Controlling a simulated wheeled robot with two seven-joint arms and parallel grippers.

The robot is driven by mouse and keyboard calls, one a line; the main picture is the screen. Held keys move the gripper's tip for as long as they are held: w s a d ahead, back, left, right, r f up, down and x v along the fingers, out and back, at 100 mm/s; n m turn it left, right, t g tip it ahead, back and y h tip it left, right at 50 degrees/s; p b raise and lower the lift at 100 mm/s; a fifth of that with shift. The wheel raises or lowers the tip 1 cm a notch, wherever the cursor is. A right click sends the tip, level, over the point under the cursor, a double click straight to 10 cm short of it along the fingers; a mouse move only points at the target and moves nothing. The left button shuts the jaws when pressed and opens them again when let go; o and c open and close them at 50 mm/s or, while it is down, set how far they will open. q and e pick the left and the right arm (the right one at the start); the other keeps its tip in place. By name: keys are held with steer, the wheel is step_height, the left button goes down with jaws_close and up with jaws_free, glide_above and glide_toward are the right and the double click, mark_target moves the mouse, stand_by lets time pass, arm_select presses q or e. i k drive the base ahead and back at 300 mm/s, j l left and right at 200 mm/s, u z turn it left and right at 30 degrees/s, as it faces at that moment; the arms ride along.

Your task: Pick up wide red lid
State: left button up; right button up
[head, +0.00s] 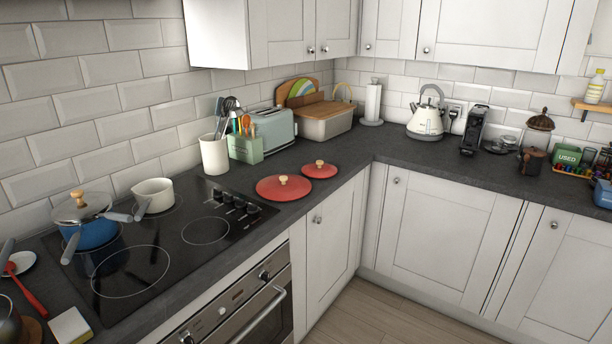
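The wide red lid (268,190) lies flat on the dark worktop, just right of the hob's control knobs and close to the front edge. It is round with a light wooden knob on top. A smaller red lid (328,172) with a similar knob lies behind it to the right, very close to it; I cannot tell whether their rims touch. Nothing covers the wide lid. Neither of my grippers shows in the head view.
A black hob (160,262) holds a lidded blue pot (96,234) and a white saucepan (154,196). Behind the lids stand a white utensil crock (214,156), green box (246,150), toaster (274,132) and bread bin (326,127). The worktop right of the lids is clear.

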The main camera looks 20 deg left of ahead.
mark_target(284, 186)
steer(key=i+u, duration=0.15)
steer(key=i, duration=0.35)
steer(key=i+l+u, duration=0.15)
steer(key=i, duration=0.35)
steer(key=i+l+u, duration=0.1)
steer(key=i+u, duration=0.15)
steer(key=u, duration=0.2)
steer(key=i+l+u, duration=0.2)
steer(key=u, duration=0.25)
steer(key=i+l+u, duration=0.25)
steer(key=u, duration=0.25)
steer(key=i+l+u, duration=0.15)
steer(key=l+u, duration=0.3)
steer(key=i+l+u, duration=0.1)
steer(key=l+u, duration=0.2)
steer(key=u, duration=0.15)
steer(key=l+u, duration=0.9)
steer(key=i+j, duration=0.05)
steer(key=j, duration=0.05)
